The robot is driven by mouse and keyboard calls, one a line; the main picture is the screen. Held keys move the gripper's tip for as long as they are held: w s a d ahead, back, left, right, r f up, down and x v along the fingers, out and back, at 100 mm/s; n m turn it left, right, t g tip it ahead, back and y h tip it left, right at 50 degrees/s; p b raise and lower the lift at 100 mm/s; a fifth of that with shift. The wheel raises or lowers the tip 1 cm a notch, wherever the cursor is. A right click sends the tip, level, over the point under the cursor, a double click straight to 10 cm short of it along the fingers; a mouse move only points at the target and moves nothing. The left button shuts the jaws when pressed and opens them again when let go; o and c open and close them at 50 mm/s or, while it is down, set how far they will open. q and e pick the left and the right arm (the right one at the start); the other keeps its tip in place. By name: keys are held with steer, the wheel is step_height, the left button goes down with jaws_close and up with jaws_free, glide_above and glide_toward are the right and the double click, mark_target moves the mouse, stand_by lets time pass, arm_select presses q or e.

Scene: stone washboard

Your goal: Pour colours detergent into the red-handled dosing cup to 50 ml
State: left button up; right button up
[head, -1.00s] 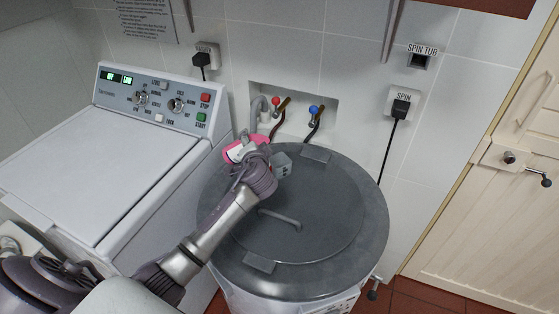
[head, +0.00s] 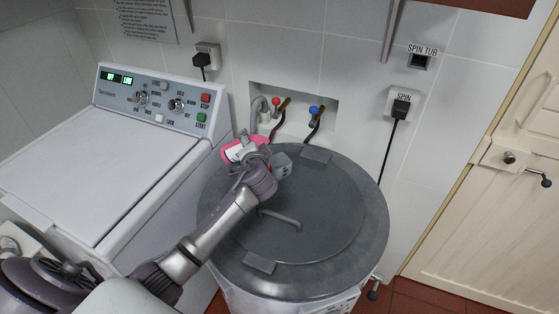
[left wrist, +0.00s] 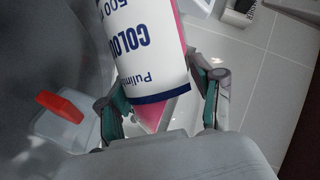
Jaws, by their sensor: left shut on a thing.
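The colours detergent bottle (head: 233,151) is pink with a white label and is tilted above the back left of the round grey lid. Its label, reading "COLOU…" and "500", fills the top middle of the left wrist view (left wrist: 145,50). My left gripper (head: 252,162) is shut on it, a finger on each side (left wrist: 160,92). The dosing cup (head: 283,164) is a small greyish see-through cup just right of the gripper. In the left wrist view its red handle (left wrist: 60,106) shows at lower left. The liquid level cannot be read. My right gripper is out of view.
The spin tub's grey lid (head: 330,235) has a bar handle (head: 280,219) in its middle; its right side is clear. A white washing machine (head: 100,170) stands at left. Taps (head: 314,111) and hoses sit in a wall recess behind.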

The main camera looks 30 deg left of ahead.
arm_select(q)
steer(key=shift+w+a, duration=0.1)
steer(key=shift+w, duration=0.05)
steer(key=shift+r, duration=0.1)
steer(key=shift+m, duration=0.3)
steer(key=shift+s, duration=0.2)
stand_by(0.3)
steer(key=shift+w+a, duration=0.1)
steer(key=shift+w, duration=0.05)
steer(key=shift+r, duration=0.15)
stand_by(0.3)
steer(key=shift+a+m+y, duration=0.1)
steer(key=shift+m+y, duration=0.2)
steer(key=shift+f, duration=0.2)
stand_by(0.3)
